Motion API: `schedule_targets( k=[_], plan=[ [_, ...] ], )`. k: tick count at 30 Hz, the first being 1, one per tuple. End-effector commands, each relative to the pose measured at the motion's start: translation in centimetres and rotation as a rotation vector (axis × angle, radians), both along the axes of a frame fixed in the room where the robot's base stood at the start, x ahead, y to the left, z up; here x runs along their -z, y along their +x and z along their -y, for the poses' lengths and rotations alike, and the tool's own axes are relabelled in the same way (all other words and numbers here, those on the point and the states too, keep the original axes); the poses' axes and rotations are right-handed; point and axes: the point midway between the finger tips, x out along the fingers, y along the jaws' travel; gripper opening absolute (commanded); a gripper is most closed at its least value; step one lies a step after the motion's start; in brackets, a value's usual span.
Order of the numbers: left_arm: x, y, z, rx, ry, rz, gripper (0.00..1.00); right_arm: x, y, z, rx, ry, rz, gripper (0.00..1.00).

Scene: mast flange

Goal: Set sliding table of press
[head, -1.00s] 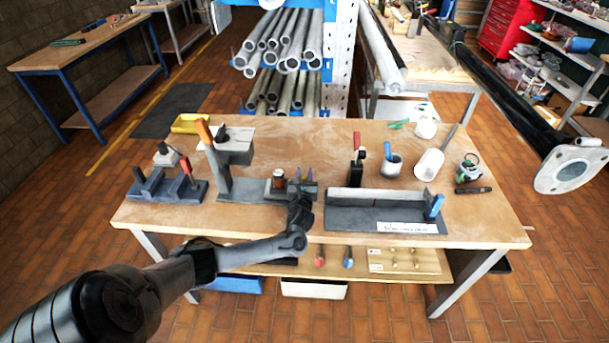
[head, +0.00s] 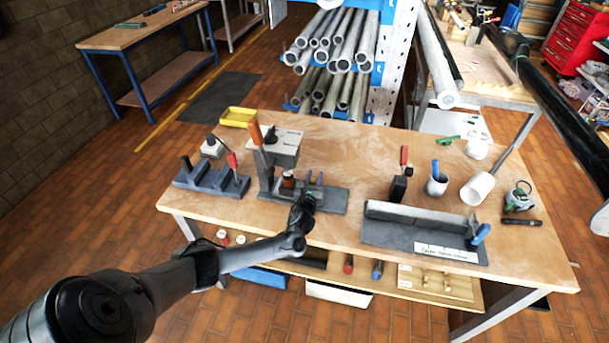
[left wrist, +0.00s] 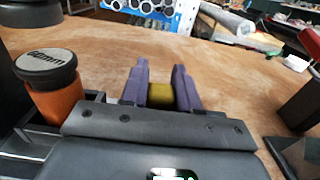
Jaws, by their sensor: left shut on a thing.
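The press (head: 275,150) stands left of centre on the wooden bench in the head view, with a grey head, an orange handle and a flat grey base (head: 332,202). An orange-brown cylinder with a black cap (head: 288,180) sits at the press base; in the left wrist view the orange cylinder (left wrist: 55,100) is close at left, its cap marked in mm. My left gripper (head: 314,178) is low over the base, right of this cylinder. Its purple fingers are shut on a small olive-yellow piece (left wrist: 160,96). What that piece joins is hidden. My right gripper is out of view.
A grey fixture (head: 212,179) stands left of the press, with a yellow tray (head: 238,117) behind. A grey angled fixture (head: 415,232) with a blue clamp lies right. Cups and tools stand behind it. A black pole (head: 560,85) crosses the upper right. Bare bench lies between.

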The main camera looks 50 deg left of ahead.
Motion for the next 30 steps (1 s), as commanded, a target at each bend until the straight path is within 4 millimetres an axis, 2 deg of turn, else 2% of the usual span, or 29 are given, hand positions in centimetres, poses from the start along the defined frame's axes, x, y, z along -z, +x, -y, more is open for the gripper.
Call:
schedule_targets(
  k=[9, 10, 13, 23, 30],
  plan=[
    [0.0, -0.2, -0.4, -0.007, 0.004, 0.0, 0.0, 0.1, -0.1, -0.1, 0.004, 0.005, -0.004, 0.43],
    [0.0, -0.2, -0.4, -0.007, 0.004, 0.0, 0.35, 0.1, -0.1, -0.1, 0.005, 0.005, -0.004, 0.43],
    [0.0, -0.2, -0.4, -0.006, 0.004, 0.0, 0.5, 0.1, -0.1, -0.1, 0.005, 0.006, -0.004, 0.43],
    [0.0, -0.2, -0.2, -0.003, 0.003, 0.0, 0.51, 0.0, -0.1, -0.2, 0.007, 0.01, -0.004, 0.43],
    [-0.2, -2.0, 1.3, -0.002, 0.002, -0.003, 0.51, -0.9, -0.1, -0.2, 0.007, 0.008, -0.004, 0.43]
  ],
)
